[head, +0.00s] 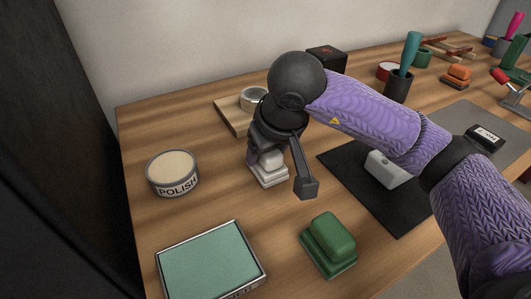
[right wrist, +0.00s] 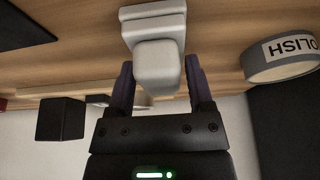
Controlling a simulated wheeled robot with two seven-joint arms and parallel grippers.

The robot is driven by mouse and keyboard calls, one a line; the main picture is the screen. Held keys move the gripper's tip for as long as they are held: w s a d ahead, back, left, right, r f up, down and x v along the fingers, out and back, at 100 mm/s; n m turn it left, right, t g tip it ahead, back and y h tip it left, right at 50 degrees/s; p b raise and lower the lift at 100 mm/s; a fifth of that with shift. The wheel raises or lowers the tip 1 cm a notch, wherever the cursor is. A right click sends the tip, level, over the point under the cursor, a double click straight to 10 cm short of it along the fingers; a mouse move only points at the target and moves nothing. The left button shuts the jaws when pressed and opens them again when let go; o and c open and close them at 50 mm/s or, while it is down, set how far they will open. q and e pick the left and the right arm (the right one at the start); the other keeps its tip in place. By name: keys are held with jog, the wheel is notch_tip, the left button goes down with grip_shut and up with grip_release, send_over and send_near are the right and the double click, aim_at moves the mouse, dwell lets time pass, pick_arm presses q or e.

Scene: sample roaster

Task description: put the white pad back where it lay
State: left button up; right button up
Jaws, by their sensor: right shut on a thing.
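The white pad (head: 272,177) has a block-like grip on a wider, stepped base. It is in my right gripper (head: 266,152), left of the middle in the head view. In the right wrist view the pad (right wrist: 157,65) sits between the two fingers of the gripper (right wrist: 162,88), which are shut on its grip. The pad's base is at or just above the wooden table; I cannot tell whether it touches. Part of the pad is hidden by the gripper in the head view. My left gripper is not in view.
A polish tin (head: 172,174) stands left of the pad, and a teal-topped flat box (head: 211,262) lies in front. A green pad (head: 328,243) is front right. A black mat (head: 400,211) with a pale block (head: 386,169) lies right. A wooden board (head: 232,117) with a tin is behind.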

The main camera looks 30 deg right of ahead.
jog(key=shift+f, duration=0.2)
jog(key=o, duration=1.2)
jog(key=shift+r, duration=0.1)
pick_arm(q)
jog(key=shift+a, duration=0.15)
pick_arm(e)
jog(key=shift+r, duration=0.25)
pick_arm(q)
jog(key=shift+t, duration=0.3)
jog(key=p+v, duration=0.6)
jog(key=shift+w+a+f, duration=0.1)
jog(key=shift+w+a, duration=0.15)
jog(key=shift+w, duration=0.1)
pick_arm(e)
jog(key=v, duration=1.1)
jog(key=shift+s+r, duration=0.25)
jog(key=shift+r, duration=0.1)
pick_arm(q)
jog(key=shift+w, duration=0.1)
